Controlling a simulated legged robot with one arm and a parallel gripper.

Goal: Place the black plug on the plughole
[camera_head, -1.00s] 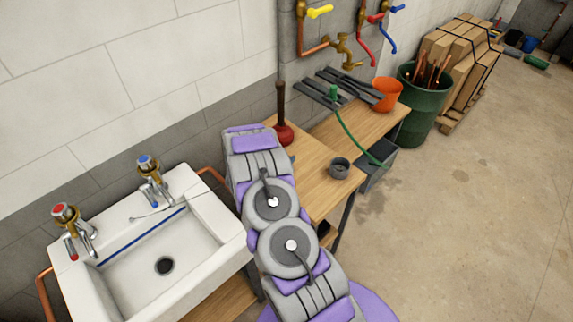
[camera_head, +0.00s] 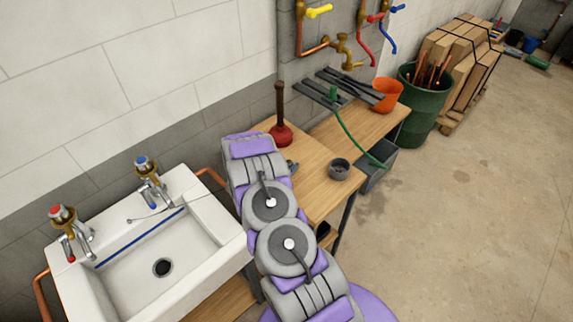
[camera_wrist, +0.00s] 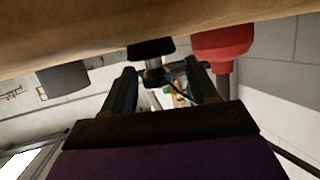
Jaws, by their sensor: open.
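The wrist view looks upside down, with the wooden bench along its top. My gripper (camera_wrist: 162,68) is open, its two dark fingers spread apart. A black plug (camera_wrist: 150,48) stands on the bench, showing between the fingertips; I cannot tell whether they touch it. In the head view my arm hides the plug and most of the gripper, over the near end of the bench. The plughole (camera_head: 162,267) is a dark round drain in the floor of the white sink (camera_head: 207,277), left of my arm, and nothing covers it.
A red plunger (camera_head: 281,134) stands on the wooden bench (camera_head: 318,187) beside the gripper. A grey cup (camera_head: 339,169) stands near the bench's front edge. Taps rise behind the sink. An orange bucket (camera_head: 385,96) is farther back. Open floor lies to the right.

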